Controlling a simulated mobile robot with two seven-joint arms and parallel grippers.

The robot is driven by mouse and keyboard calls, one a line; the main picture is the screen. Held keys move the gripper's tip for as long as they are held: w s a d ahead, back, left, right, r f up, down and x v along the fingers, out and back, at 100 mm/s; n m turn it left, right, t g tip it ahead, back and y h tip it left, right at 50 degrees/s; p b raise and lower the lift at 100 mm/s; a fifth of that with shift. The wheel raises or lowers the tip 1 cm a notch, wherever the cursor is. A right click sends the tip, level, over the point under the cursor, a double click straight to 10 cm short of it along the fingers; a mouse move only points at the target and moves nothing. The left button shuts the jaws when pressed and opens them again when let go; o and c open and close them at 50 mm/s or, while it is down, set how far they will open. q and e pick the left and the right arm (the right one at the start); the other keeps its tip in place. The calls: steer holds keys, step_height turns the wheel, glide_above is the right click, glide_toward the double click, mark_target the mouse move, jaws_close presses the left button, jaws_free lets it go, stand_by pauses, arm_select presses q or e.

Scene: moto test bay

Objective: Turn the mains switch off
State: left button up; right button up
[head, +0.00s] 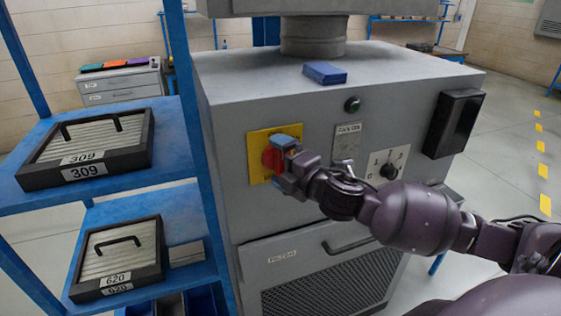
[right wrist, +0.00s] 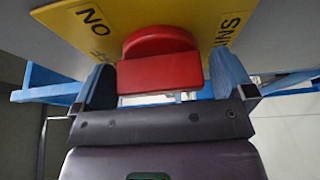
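The mains switch is a red knob (head: 269,159) on a yellow plate (head: 259,142) on the front of the grey cabinet. My right gripper (head: 284,165) is at the knob and hides part of it in the head view. In the right wrist view, the red knob (right wrist: 160,65) lies between the two blue fingers (right wrist: 160,88), one on each side. The fingers are spread; a narrow gap shows on the right, and I cannot tell whether the left one touches. Lettering shows on the yellow plate (right wrist: 85,25). My left gripper is not in view.
On the grey cabinet (head: 225,200) are a black button (head: 352,104), a rotary selector (head: 388,171) and a black box (head: 454,123). A blue block (head: 324,73) lies on top. A blue shelf (head: 182,150) with framed filters (head: 88,147) stands close at the left.

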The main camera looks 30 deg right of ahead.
steer(key=s+d+b, duration=0.1)
steer(key=s+b, duration=0.1)
steer(key=s, duration=0.8)
steer(key=shift+s+d, duration=0.35)
stand_by(0.6)
